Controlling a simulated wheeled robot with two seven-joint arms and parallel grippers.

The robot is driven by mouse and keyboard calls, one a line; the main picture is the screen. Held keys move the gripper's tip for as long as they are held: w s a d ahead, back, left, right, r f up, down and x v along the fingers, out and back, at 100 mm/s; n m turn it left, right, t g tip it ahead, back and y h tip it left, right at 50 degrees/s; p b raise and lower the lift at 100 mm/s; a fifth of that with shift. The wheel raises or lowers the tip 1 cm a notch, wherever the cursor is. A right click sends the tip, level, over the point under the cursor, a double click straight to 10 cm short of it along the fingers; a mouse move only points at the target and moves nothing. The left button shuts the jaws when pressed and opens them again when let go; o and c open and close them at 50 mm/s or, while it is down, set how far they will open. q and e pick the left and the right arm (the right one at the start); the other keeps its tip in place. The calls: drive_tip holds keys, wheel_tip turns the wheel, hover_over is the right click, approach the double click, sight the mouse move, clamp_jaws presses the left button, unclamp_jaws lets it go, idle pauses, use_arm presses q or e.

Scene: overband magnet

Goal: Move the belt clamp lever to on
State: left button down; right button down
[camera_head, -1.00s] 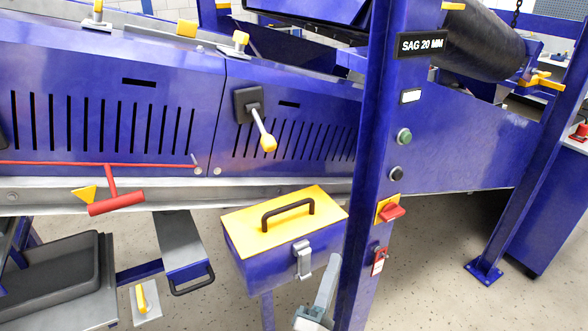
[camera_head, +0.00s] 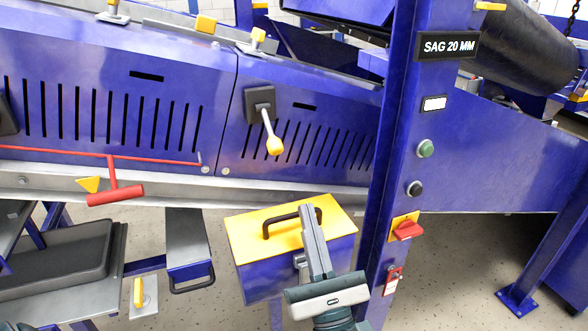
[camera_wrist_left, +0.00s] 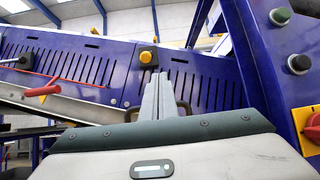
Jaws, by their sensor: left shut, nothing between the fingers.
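A lever with a pale shaft and yellow knob (camera_head: 272,135) hangs from a black square plate on the blue slotted side panel. It points down and slightly right; no on or off marking is readable. In the left wrist view the yellow knob (camera_wrist_left: 146,57) shows just above and left of the fingertips. My left gripper (camera_head: 308,215) is shut and empty, pointing up. In the head view it overlaps the yellow-lidded toolbox, below and right of the knob and apart from it. My right gripper is not in view.
The blue toolbox with yellow lid (camera_head: 250,235) stands behind my left gripper. A blue post (camera_head: 400,120) on the right carries green and black buttons and a red switch (camera_head: 407,229). A red T-handle (camera_head: 115,194) sticks out at the left.

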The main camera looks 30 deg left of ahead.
sight(269, 129)
use_arm(q)
drive_tip(key=n+g, duration=0.1)
drive_tip(key=a+n+g+y, duration=0.1)
drive_tip(key=n, duration=0.1)
drive_tip(key=shift+s+n+g+y, duration=0.2)
drive_tip(key=shift+n+g+y, duration=0.1)
drive_tip(key=shift+g, duration=0.1)
drive_tip(key=shift+s+a+n, duration=0.15)
drive_tip(key=shift+n, duration=0.15)
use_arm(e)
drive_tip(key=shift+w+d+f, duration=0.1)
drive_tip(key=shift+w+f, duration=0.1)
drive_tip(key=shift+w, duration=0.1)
use_arm(q)
drive_tip(key=shift+r, duration=0.1)
drive_tip(key=shift+a, duration=0.1)
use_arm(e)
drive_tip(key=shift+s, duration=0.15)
